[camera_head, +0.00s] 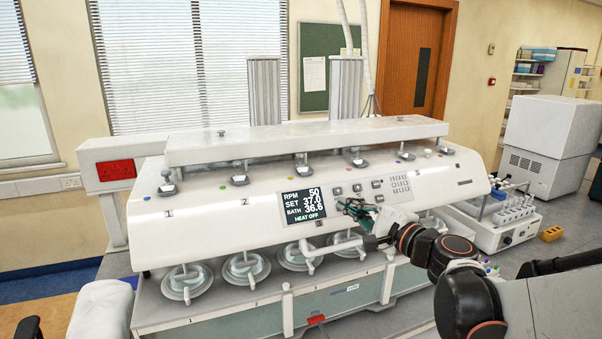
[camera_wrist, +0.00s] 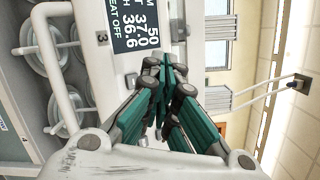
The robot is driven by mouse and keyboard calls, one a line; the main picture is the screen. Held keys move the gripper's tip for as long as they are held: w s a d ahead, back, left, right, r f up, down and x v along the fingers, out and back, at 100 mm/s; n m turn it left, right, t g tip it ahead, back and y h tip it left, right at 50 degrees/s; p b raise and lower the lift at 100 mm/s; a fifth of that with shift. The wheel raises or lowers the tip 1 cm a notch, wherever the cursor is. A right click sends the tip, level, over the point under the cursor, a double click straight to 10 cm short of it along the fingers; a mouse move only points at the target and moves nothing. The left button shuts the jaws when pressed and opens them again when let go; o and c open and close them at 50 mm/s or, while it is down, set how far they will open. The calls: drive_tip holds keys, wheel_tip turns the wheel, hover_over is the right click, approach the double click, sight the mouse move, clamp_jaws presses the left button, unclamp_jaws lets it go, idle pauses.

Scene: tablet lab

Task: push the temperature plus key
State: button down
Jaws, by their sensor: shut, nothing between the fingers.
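The white dissolution tester (camera_head: 240,225) has a dark display (camera_head: 304,204) reading RPM 50, SET 37.0, BATH 36.6, HEAT OFF. Small grey keys (camera_head: 357,188) sit right of the display; their labels are too small to tell which is temperature plus. My gripper (camera_head: 348,206) is in front of the panel just right of the display, covering part of the key area. In the wrist view the green-padded fingers (camera_wrist: 163,72) are shut and empty, close to the panel beside the sideways display (camera_wrist: 134,25). Whether the tips touch a key cannot be told.
A number keypad (camera_head: 400,184) lies right of the keys. Glass vessels (camera_head: 246,267) hang below the panel, and a white lid bar (camera_head: 300,140) runs above. A sampler with vials (camera_head: 510,215) stands at the right. The space before the panel's left part is clear.

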drive_tip(key=s+a+f+n+g+h+b, duration=0.1)
drive_tip(key=s+a+f+n+g+b, duration=0.2)
drive_tip(key=s+f, duration=0.4)
drive_tip(key=s+a+f+n+g+h+b, duration=0.1)
drive_tip(key=s+a+f+n+g+b, duration=0.15)
drive_tip(key=s+a+f+n, duration=0.3)
drive_tip(key=s+d+f+n+g+h+b, duration=0.3)
drive_tip(key=s+d+f+n+h+b, duration=0.3)
drive_tip(key=s+d+f, duration=0.6)
drive_tip(key=s+d+n+h, duration=0.1)
drive_tip(key=s+d, duration=0.1)
drive_tip(key=s, duration=0.1)
drive_tip(key=shift+d+f, duration=0.25)
drive_tip(key=shift+d, duration=0.1)
